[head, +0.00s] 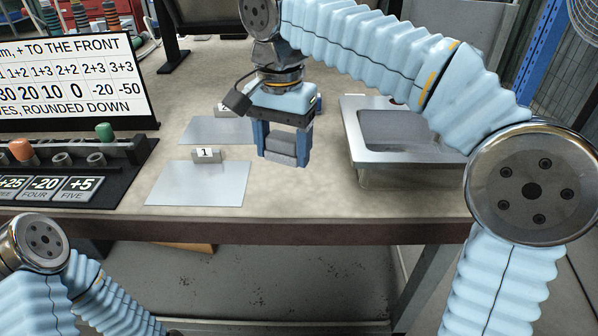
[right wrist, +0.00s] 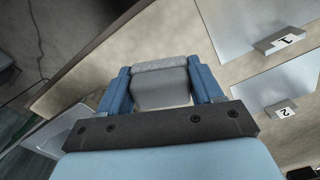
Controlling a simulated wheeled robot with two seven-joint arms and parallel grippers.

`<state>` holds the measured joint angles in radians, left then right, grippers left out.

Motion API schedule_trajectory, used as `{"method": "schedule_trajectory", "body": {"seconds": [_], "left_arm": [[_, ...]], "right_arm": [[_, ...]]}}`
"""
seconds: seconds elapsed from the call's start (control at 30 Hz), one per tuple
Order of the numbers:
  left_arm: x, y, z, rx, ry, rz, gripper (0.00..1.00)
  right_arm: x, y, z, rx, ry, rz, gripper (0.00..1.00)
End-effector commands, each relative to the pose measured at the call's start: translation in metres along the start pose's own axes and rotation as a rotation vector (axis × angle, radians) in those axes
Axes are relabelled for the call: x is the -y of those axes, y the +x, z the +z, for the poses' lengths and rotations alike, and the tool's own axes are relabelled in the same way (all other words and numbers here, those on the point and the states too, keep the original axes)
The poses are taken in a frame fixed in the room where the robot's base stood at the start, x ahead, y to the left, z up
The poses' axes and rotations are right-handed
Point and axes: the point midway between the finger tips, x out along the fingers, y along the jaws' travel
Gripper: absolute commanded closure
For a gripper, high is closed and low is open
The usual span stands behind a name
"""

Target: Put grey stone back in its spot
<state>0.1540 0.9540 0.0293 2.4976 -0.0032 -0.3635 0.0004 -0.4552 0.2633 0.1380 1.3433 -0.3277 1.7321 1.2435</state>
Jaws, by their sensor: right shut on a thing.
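The grey stone (head: 284,158) is a blocky grey piece held between the blue fingers of my right gripper (head: 283,148), above the table between the metal sheets and the sink. In the right wrist view the stone (right wrist: 160,88) fills the gap between both fingers of the right gripper (right wrist: 161,80), with a lighter speckled face at its far end. The stone appears clear of the tabletop. My left arm shows at the lower left of the head view, but its gripper is out of view.
A metal sheet with tag 1 (head: 197,185) lies left of the stone; another sheet (head: 215,131) lies behind it. A metal sink (head: 352,140) is at right. A black rack (head: 125,160) with orange and green pieces and number cards stands left, before a sign (head: 75,85).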

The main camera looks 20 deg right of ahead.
Motion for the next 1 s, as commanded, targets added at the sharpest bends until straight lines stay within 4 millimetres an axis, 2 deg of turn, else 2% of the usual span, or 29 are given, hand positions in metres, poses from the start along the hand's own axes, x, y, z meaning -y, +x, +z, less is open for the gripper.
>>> {"method": "schedule_trajectory", "body": {"seconds": [0.03, 0.1, 0.37, 0.53, 0.93, 0.97, 1.0], "left_arm": [[0.002, 0.004, 0.000, 0.000, -0.001, 0.000, 0.57], [0.002, 0.005, 0.000, 0.000, -0.001, -0.001, 0.57], [0.004, 0.009, 0.000, 0.000, -0.001, -0.001, 0.57], [0.006, 0.013, 0.000, -0.001, -0.002, -0.002, 0.57], [0.007, 0.014, 0.000, -0.002, -0.003, -0.002, 0.57], [0.007, 0.014, 0.000, -0.002, -0.003, -0.002, 0.57], [0.006, 0.014, 0.000, -0.002, -0.003, -0.002, 0.57]], "right_arm": [[-0.003, 0.012, -0.008, 0.001, 0.004, 0.001, 0.73], [-0.004, 0.021, -0.016, 0.000, 0.002, 0.000, 0.73], [-0.009, 0.043, -0.034, 0.000, 0.003, 0.001, 0.73], [-0.009, 0.069, -0.033, 0.000, 0.000, 0.000, 0.73], [-0.009, 0.075, -0.033, -0.001, 0.000, -0.001, 0.73], [-0.009, 0.075, -0.033, -0.001, 0.000, -0.001, 0.33], [-0.009, 0.074, -0.033, -0.001, 0.000, -0.001, 0.27]]}}
